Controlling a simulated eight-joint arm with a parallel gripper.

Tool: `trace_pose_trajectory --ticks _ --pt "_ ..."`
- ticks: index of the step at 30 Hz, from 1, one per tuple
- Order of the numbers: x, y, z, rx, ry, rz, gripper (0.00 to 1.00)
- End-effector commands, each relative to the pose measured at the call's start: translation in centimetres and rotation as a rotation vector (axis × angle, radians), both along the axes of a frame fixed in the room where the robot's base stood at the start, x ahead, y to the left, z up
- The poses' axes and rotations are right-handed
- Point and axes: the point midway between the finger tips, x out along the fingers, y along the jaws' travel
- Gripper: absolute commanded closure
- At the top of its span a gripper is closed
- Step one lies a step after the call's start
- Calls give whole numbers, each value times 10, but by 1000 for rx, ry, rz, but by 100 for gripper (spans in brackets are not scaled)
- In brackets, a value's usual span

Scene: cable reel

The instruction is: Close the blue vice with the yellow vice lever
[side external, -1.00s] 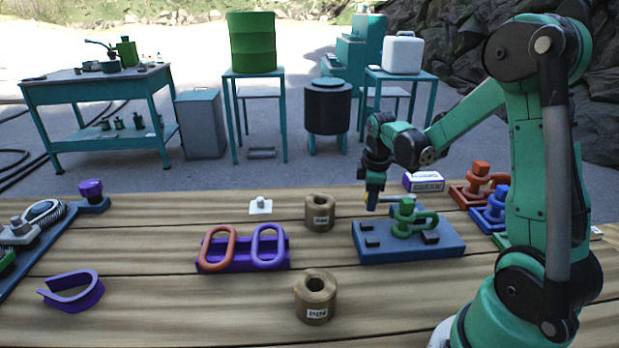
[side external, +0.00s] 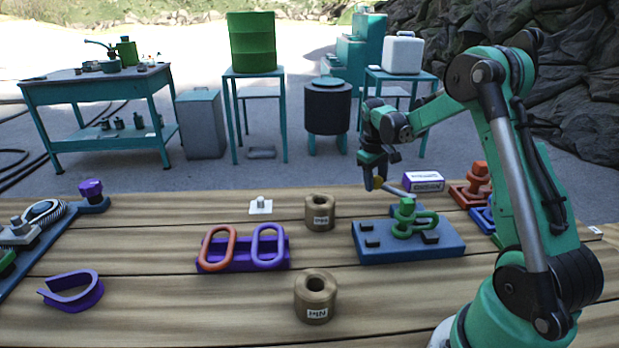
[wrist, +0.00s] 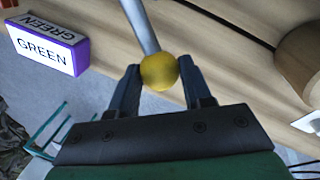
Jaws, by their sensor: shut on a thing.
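The yellow ball knob of the vice lever (wrist: 159,71) sits between the two dark fingers of my gripper (wrist: 157,82) in the wrist view. In the side view my gripper (side external: 377,186) is shut on this yellow knob, above the table at the vice's back left. The lever's grey rod (side external: 395,191) runs from the knob right and toward the camera to the top of a green post (side external: 406,208). The post and a green loop (side external: 424,221) stand on the flat blue vice base (side external: 400,255), which has dark blocks on top. The wrist view shows only part of the rod.
A purple-and-white box labelled GREEN (side external: 424,182) stands behind the vice and also shows in the wrist view (wrist: 46,46). Red (side external: 478,182) and blue (side external: 484,216) fittings stand to the right. A wooden cylinder (side external: 319,212) stands left of the vice.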

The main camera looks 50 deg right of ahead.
Motion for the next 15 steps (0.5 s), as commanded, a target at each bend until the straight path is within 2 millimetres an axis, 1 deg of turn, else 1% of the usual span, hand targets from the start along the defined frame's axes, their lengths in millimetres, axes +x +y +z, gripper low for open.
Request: trace_pose_trajectory --ticks 7,15 --pt "-3 -22 0 -2 -2 -236 100" --pt "-12 -43 0 -2 -2 -492 100"
